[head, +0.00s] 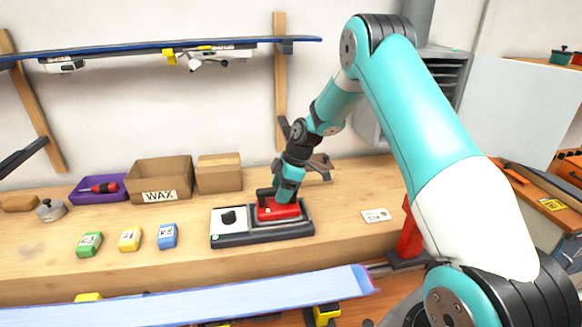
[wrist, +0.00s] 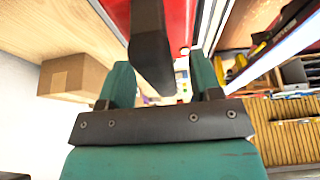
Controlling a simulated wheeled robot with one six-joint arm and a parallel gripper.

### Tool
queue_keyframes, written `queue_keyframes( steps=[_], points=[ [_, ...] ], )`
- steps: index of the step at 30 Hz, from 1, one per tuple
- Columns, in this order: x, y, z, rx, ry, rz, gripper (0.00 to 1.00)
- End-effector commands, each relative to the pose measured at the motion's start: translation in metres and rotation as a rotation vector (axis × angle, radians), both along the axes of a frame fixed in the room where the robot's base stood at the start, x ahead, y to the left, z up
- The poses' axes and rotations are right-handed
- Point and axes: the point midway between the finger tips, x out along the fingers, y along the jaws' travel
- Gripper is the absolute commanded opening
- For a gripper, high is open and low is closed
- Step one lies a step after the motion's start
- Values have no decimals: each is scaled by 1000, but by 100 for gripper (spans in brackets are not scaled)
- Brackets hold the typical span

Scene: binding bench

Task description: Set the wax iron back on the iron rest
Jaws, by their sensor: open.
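The wax iron (head: 278,212) has a red body and a black handle. In the head view it sits on the right part of the iron rest (head: 262,239), a dark base with a white panel and a black knob at its left. My gripper (head: 284,191) is down at the iron from above and hides part of its handle. In the wrist view the black handle (wrist: 150,52) lies between the two green fingers of my open gripper (wrist: 163,76), with the red body behind it. Whether either finger touches the handle is unclear.
Behind the rest stand a WAX box (head: 158,182) and a smaller carton (head: 219,174). Green (head: 89,244), yellow (head: 130,239) and blue (head: 167,236) blocks lie left. A white card (head: 377,215) lies right. A long blue-white ski (head: 190,304) runs along the front.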

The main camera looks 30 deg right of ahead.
Motion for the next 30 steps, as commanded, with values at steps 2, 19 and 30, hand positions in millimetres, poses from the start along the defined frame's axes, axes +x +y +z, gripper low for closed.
queue_keyframes(
  steps=[2, 19, 30],
  points=[
    [-1, -6, 11, -1, -6, -1, 58],
    [-21, -52, 133, -2, -4, -1, 58],
    [-25, -58, 152, -1, -1, 1, 58]
  ],
)
